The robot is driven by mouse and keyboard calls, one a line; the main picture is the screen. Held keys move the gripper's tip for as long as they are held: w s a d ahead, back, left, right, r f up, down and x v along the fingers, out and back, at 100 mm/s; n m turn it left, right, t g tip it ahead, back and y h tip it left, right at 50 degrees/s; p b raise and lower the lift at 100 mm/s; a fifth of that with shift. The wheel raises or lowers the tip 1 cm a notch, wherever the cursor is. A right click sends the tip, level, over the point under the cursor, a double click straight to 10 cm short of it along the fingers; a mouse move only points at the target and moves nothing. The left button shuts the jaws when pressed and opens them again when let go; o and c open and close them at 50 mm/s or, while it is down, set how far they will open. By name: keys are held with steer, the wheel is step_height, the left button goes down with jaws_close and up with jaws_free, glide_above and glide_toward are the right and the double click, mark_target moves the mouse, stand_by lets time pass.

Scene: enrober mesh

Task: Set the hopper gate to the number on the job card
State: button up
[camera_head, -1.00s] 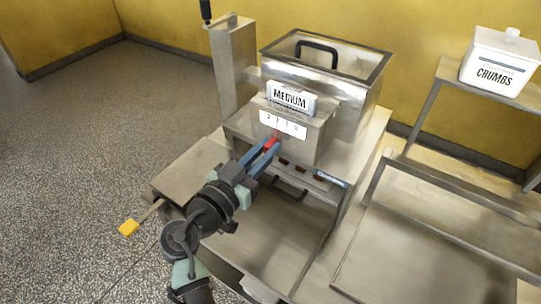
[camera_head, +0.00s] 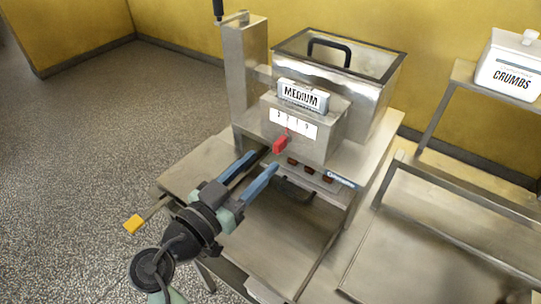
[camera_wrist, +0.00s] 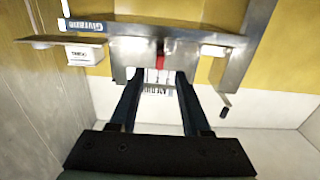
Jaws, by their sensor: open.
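The hopper (camera_head: 362,100) is a steel bin with a clear lid and black handle. On its front box, a white number scale (camera_head: 293,124) sits below a sign reading MEDIUM (camera_head: 303,95). The scale's digits are too small to read surely. The red gate knob (camera_head: 280,145) hangs below the scale, with a thin red pointer near its middle. My gripper (camera_head: 260,163) is open and empty, just in front of and below the knob, apart from it. In the wrist view the knob (camera_wrist: 160,62) shows between the open fingers. I cannot make out a card with a number.
A yellow-ended handle (camera_head: 133,224) sticks out at the machine's left. A steel column (camera_head: 246,80) stands left of the hopper. A white CRUMBS tub (camera_head: 510,65) sits on a rack at right. Steel trays lie at front right. The floor at left is clear.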

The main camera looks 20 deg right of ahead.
steer(key=b+v, duration=0.1)
steer(key=v, duration=0.6)
steer(key=shift+a, duration=0.1)
steer(key=w+a+r+n+t+y+p, duration=0.1)
steer(key=w+r+n+t+y, duration=0.2)
steer(key=r, duration=0.7)
steer(key=w+r+n+t+y+p, duration=0.1)
steer(key=w+r+n+t+y, duration=0.2)
steer(key=r, duration=0.8)
steer(key=s+a+r+n+t+y, duration=0.1)
steer(key=s+r+t+y, duration=0.3)
steer(key=r, duration=0.7)
steer(key=s+a+r+n+t+y, duration=0.1)
steer(key=s+r+n+t+y, duration=0.2)
steer(key=s+r+t, duration=0.3)
steer(key=s+r+y, duration=0.1)
steer(key=s+r, duration=0.2)
steer(key=r, duration=0.2)
steer(key=shift+p, duration=0.4)
